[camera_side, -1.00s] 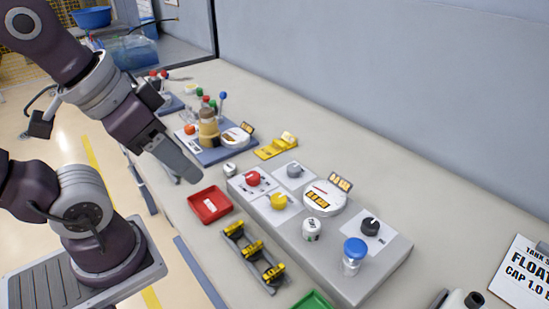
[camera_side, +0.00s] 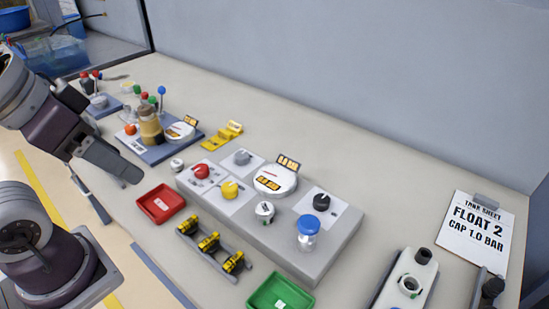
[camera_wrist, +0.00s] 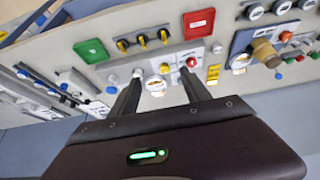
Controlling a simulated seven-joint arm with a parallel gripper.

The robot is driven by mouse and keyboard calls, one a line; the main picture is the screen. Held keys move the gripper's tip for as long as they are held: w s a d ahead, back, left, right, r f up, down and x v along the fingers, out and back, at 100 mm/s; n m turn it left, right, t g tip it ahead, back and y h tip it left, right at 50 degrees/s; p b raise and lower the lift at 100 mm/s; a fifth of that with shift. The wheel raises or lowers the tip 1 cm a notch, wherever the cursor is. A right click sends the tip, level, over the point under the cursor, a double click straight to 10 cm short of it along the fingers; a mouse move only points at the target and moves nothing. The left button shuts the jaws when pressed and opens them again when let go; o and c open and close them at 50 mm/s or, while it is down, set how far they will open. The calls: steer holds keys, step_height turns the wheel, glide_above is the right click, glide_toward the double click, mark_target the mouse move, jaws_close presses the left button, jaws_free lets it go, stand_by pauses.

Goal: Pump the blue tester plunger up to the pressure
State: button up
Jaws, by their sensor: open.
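The blue-capped plunger (camera_side: 309,228) stands upright on a clear body at the front right of the grey tester block (camera_side: 335,250). A round white gauge (camera_side: 275,180) with a lit display is set behind it on the block. My gripper (camera_side: 136,178) hangs to the left of the block, above the red tray's far side, well apart from the plunger. In the wrist view my gripper (camera_wrist: 162,76) has its two fingers spread with nothing between them.
Red (camera_side: 201,171), yellow (camera_side: 230,190) and black (camera_side: 321,201) knobs stand on the block. A red tray (camera_side: 160,203), a rack of yellow-black pieces (camera_side: 209,243) and a green tray (camera_side: 281,293) lie in front. A tank sheet (camera_side: 476,232) lies right.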

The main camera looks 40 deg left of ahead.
steer(key=shift+c, duration=0.5)
